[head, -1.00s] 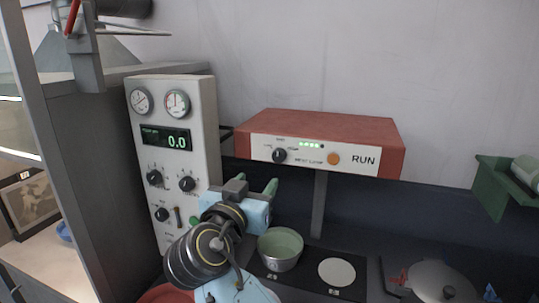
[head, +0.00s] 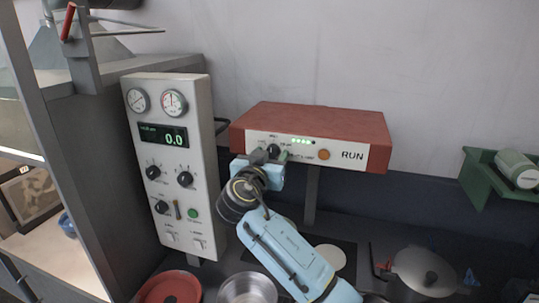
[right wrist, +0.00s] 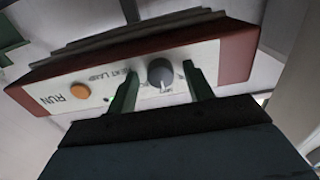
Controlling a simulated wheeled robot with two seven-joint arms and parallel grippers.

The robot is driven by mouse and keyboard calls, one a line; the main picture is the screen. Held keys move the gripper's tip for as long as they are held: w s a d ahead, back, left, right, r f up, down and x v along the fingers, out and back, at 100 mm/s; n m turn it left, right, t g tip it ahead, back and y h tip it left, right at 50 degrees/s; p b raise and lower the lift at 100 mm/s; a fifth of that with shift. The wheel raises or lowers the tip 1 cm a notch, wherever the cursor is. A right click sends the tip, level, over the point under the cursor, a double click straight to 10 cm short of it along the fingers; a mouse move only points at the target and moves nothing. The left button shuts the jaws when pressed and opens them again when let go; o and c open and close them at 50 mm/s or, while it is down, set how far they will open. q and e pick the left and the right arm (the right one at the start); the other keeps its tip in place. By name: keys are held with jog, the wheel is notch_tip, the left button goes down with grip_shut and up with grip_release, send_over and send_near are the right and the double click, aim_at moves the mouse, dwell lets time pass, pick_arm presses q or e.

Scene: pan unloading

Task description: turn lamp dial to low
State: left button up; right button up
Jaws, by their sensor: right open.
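In the right wrist view the dial (right wrist: 160,72) has a white pointer mark. My right gripper (head: 267,158) is raised to the panel. Its green fingers (right wrist: 160,85) are open, one on each side of the dial, with a gap visible around it. Whether a finger touches the dial cannot be told. My left gripper is not in view.
A tall white control unit (head: 150,100) with gauges and knobs stands left of the lamp. Below are a metal bowl (head: 248,290), a red pan (head: 168,288) and a lidded pot (head: 420,275). A green wall holder (head: 480,180) is at right.

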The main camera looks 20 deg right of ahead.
jog(key=shift+c, duration=0.7)
jog(key=c, duration=0.8)
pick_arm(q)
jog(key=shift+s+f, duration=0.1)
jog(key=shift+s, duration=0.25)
pick_arm(e)
jog(key=shift+c, duration=0.2)
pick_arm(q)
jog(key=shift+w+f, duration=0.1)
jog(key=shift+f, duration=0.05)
pick_arm(e)
jog(key=shift+n, duration=0.4)
jog(key=shift+n+b, duration=0.3)
jog(key=shift+b, duration=0.05)
jog(key=shift+n, duration=0.7)
jog(key=n, duration=0.4)
jog(key=shift+n, duration=2.5)
